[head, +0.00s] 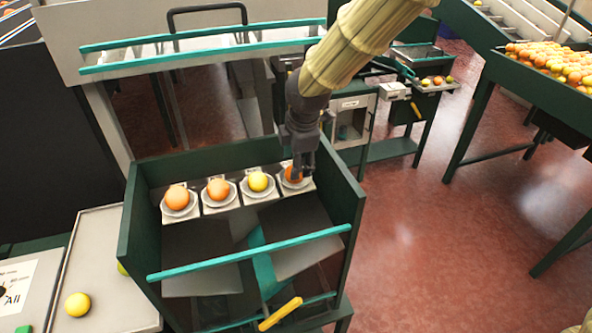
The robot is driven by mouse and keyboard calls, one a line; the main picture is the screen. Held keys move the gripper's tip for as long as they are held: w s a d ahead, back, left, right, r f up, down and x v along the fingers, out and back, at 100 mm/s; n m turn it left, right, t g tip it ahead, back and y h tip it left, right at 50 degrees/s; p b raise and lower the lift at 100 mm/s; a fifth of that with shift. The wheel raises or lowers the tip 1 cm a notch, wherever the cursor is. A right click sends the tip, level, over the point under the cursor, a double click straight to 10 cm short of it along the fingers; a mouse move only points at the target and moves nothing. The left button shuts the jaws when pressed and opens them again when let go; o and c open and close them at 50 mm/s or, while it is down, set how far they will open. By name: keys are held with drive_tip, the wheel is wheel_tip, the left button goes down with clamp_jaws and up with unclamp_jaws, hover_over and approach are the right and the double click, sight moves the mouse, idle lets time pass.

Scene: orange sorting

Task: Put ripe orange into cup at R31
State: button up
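Several cups stand in a row at the back of a dark green bin, each a pale round holder. From the left, they hold an orange fruit (177,197), a second orange fruit (218,189), a yellow fruit (258,181) and an orange fruit (293,174). My gripper (298,172) points down at the rightmost cup (299,185), with its fingers at that orange fruit and partly hiding it. I cannot tell whether the fingers grip it. No label R31 is readable.
The green bin (126,235) has raised side walls and a teal bar (250,252) across its front. A yellow fruit (77,304) lies on the pale tray (112,278) at left. A fruit-filled conveyor (487,75) stands at right. Red floor (440,220) is clear.

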drive_tip(key=b+v, duration=0.1)
drive_tip(key=v, duration=0.6)
drive_tip(key=shift+r, duration=0.25)
drive_tip(key=shift+s, duration=0.1)
idle(0.9)
